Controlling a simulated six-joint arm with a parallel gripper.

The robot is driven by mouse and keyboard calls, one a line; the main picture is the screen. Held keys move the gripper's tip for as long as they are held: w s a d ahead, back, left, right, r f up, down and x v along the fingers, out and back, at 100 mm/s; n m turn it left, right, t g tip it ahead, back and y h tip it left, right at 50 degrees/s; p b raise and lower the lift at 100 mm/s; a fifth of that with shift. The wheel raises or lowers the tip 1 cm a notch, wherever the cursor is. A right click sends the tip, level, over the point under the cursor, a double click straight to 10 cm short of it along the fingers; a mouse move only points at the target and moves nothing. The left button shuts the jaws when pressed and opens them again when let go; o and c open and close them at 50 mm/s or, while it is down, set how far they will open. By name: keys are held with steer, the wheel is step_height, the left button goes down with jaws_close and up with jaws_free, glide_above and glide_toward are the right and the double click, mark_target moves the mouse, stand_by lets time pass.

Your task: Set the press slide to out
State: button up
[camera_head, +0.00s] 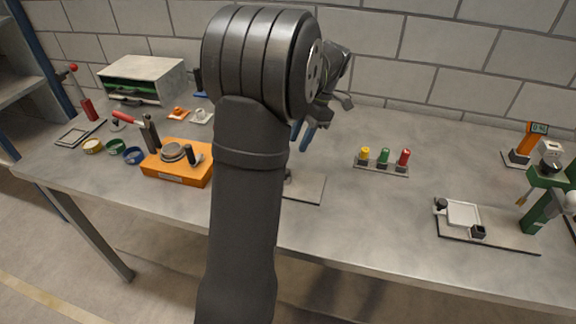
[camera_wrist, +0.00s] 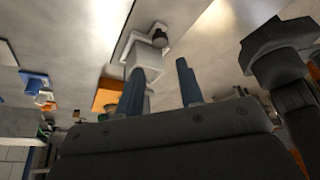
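The green press (camera_head: 545,200) stands at the right end of the bench. Beside it, a flat dark base (camera_head: 515,243) carries a pale square slide plate (camera_head: 463,214), with a black knob (camera_head: 440,204) at its left and a black block (camera_head: 478,231) at its front right. I cannot tell the slide's setting from this view. My gripper (camera_head: 302,138) is above the middle of the bench, far left of the press, partly hidden by my arm. In the wrist view its two blue fingers (camera_wrist: 160,80) stand apart with nothing clearly held between them.
A panel with yellow, green and red buttons (camera_head: 383,168) lies between my gripper and the press. A grey plate (camera_head: 310,189) is partly behind my arm. An orange box (camera_head: 178,175) stands left. An orange meter (camera_head: 525,140) stands behind the press.

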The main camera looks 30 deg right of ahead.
steer(key=x, duration=0.9)
steer(key=shift+f, duration=0.2)
